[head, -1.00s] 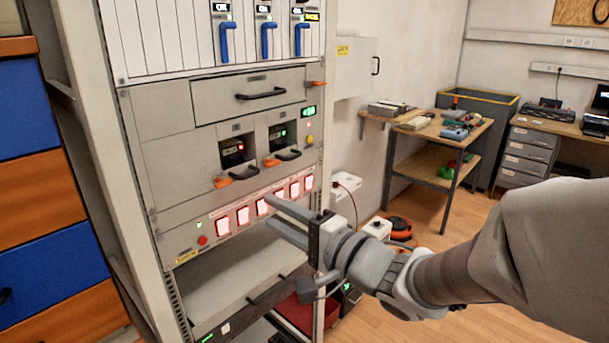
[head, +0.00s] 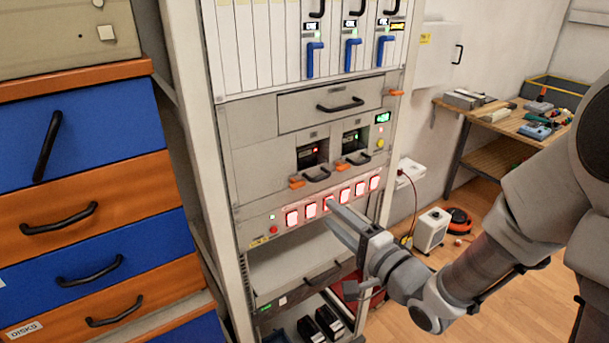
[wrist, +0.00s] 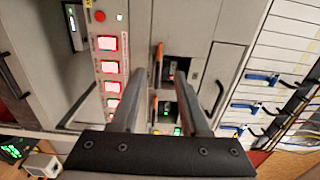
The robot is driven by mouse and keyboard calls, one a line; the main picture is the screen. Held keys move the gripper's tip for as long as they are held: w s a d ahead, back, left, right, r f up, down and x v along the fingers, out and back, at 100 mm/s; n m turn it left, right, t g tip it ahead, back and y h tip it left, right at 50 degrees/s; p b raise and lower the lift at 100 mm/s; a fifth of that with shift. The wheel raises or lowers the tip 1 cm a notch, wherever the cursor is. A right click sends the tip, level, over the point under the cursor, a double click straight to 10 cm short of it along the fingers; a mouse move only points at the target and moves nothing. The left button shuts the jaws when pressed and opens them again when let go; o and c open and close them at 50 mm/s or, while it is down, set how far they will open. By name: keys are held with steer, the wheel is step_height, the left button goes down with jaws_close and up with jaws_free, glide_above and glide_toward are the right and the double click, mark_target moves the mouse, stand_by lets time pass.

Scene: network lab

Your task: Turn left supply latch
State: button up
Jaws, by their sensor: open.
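The left supply (head: 311,154) sits in the rack and has a red-lit display. Its orange latch (head: 297,182) is at its lower left, beside a black handle. A similar orange latch (head: 340,164) belongs to the right supply (head: 352,141), which has a green light. My gripper (head: 333,210) is open and empty, in front of the row of lit buttons, lower and to the right of the left latch. In the wrist view, the left latch (wrist: 158,68) shows between the fingers, beyond them. I see no contact with it.
Lit red-and-white buttons (head: 328,203) run below the supplies. A drawer with a black handle (head: 340,106) and blue-handled modules (head: 352,50) are above. A drawer cabinet (head: 90,220) stands at the left. A workbench (head: 500,118) is at the back right.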

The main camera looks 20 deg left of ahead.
mark_target(300, 187)
steer(key=x, duration=1.1)
steer(key=shift+w+a+p, duration=0.25)
steer(key=shift+p, duration=0.1)
jaws_close()
